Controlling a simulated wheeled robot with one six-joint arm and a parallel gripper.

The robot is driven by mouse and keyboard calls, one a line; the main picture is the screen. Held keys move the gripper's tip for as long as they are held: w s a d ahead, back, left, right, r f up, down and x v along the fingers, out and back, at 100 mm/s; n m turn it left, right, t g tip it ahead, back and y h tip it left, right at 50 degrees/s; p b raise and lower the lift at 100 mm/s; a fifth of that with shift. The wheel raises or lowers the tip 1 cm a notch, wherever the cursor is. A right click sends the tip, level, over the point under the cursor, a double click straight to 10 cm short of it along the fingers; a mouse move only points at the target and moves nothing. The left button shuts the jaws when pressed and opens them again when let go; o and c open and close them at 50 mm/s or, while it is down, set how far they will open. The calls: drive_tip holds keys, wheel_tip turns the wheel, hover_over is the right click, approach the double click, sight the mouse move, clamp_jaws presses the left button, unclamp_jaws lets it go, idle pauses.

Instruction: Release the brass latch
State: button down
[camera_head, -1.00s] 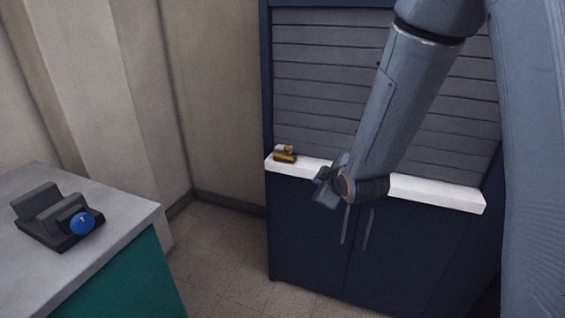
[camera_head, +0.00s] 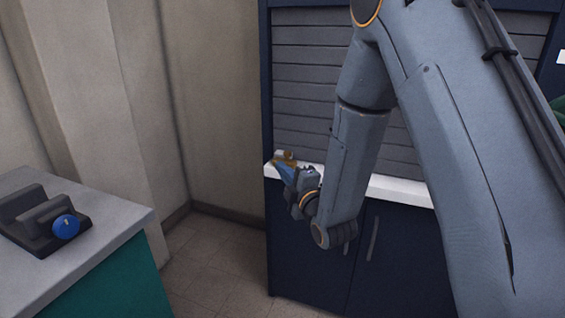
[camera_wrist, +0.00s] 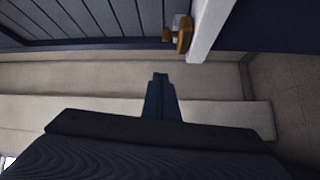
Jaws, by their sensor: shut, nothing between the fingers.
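The brass latch (camera_head: 284,156) sits at the left end of the white ledge, against the grey slatted shutter. In the wrist view the latch (camera_wrist: 184,36) shows above and to the right of my fingertips, beside the ledge. My gripper (camera_head: 281,167) is at the latch in the head view and partly covers it. In the wrist view my gripper (camera_wrist: 160,78) has its fingers together with nothing between them, and a gap shows between them and the latch in the picture.
The grey shutter (camera_head: 300,70) stands above the white ledge (camera_head: 400,189), with dark blue cabinet doors (camera_head: 310,262) below. At left, a grey-topped counter (camera_head: 110,215) carries a dark block-like device with a blue knob (camera_head: 66,226). Floor between counter and cabinet is clear.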

sight(285, 159)
drive_tip(key=w, duration=0.9)
drive_tip(key=shift+a, duration=0.15)
drive_tip(key=shift+s+f, duration=0.1)
